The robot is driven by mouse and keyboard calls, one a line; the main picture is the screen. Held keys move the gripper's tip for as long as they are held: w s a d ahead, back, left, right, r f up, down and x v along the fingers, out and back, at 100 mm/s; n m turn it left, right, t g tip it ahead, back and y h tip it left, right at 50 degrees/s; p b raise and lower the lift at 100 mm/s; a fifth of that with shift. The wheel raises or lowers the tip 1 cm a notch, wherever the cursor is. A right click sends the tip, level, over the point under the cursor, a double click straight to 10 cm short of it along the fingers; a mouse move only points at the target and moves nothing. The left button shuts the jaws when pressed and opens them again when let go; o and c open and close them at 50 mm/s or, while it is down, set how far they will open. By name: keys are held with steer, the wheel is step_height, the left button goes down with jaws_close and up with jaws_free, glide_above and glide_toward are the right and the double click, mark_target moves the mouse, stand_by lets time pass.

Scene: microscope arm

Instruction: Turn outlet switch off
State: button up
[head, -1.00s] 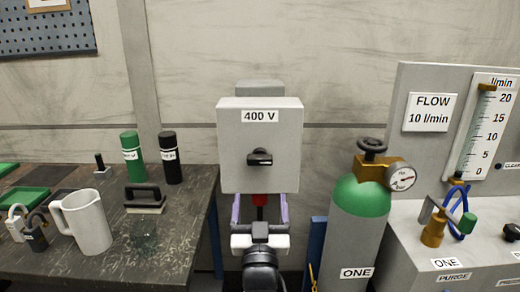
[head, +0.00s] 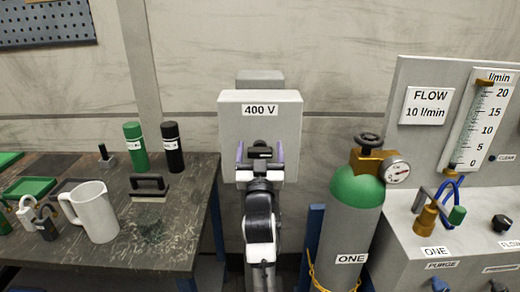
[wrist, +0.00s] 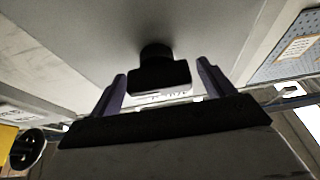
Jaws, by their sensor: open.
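The outlet switch is a black rotary handle on the front of a grey box (head: 232,120) labelled "400 V", on the wall at the centre of the head view. The handle (wrist: 160,76) shows clearly in the wrist view, between and just beyond my fingertips. In the head view my gripper (head: 261,152) is raised in front of the box, and my wrist partly hides the handle. My gripper also shows in the wrist view (wrist: 162,82), with its two purple fingers apart, one on each side of the handle. Whether they touch it I cannot tell.
A flow panel (head: 405,75) is further right. A dark workbench (head: 175,215) at left carries a white jug (head: 96,212), bottles and padlocks. The wall around the box is clear.

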steer(key=c, duration=1)
steer(key=shift+n, duration=0.4)
steer(key=n+y+b, duration=0.1)
steer(key=n+b, duration=0.1)
steer(key=n+y+b, duration=0.2)
steer(key=n, duration=0.1)
steer(key=shift+f, duration=0.2)
steer(key=n+g+y+b, duration=0.1)
steer(key=n+b, duration=0.2)
steer(key=n+g+y+b, duration=0.1)
steer(key=n+y+b, duration=0.1)
steer(key=n, duration=0.2)
steer(key=shift+a+n+b, duration=0.15)
steer(key=shift+n+b, duration=0.15)
steer(key=shift+b, duration=0.1)
steer(key=n+g+b, duration=0.1)
steer(key=n, duration=0.1)
steer(key=n+g+y+b, duration=0.1)
steer(key=n, duration=0.2)
steer(key=shift+b, duration=0.3)
steer(key=shift+a+f+n+g+b, duration=0.15)
steer(key=shift+n+g, duration=0.3)
steer(key=shift+n, duration=0.55)
steer(key=shift+r+n+g+b, duration=0.1)
steer(key=shift+n+g+b, duration=0.25)
steer(key=shift+n, duration=0.65)
